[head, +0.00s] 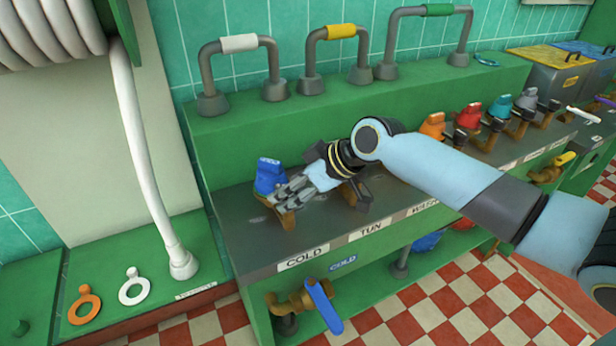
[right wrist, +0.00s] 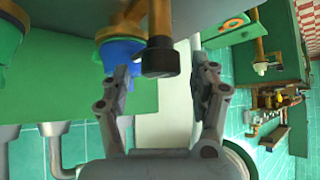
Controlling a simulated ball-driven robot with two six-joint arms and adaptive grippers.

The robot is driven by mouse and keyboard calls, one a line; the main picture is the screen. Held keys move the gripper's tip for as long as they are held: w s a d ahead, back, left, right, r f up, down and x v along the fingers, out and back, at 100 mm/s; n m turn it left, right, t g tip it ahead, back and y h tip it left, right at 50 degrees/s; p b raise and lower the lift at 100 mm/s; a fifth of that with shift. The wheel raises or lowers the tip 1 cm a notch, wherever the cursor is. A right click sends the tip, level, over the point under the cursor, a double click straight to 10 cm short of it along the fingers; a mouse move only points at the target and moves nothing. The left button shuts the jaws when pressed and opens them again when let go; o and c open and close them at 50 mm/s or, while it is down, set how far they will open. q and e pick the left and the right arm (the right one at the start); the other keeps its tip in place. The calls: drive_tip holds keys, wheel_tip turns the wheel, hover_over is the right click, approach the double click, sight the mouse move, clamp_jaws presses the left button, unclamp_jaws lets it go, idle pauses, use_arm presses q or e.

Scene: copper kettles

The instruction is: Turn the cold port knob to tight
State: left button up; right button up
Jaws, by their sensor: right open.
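The blue cold port knob (head: 269,177) stands on the green counter's grey ledge, behind the COLD label (head: 303,258). In the head view my right gripper (head: 285,198) is at the knob's right side, its fingers pointing left towards it. In the right wrist view my right gripper (right wrist: 165,76) is open. The blue knob (right wrist: 122,52) shows beyond the left finger, and a brass stem with a dark end (right wrist: 160,58) shows between the fingers. I cannot tell whether a finger touches the knob. The fingers partly hide the knob's base. My left gripper is not in view.
A brass valve with a blue lever (head: 322,305) is below the ledge. Orange (head: 432,126), red (head: 468,116) and teal (head: 500,106) knobs stand along the ledge to the right. Grey pipe handles (head: 240,44) rise behind. A white hose (head: 145,150) hangs at left.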

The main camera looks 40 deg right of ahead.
drive_tip(key=v, duration=1)
drive_tip(key=shift+s+r, duration=0.2)
drive_tip(key=shift+r, duration=0.05)
drive_tip(key=shift+d, duration=0.1)
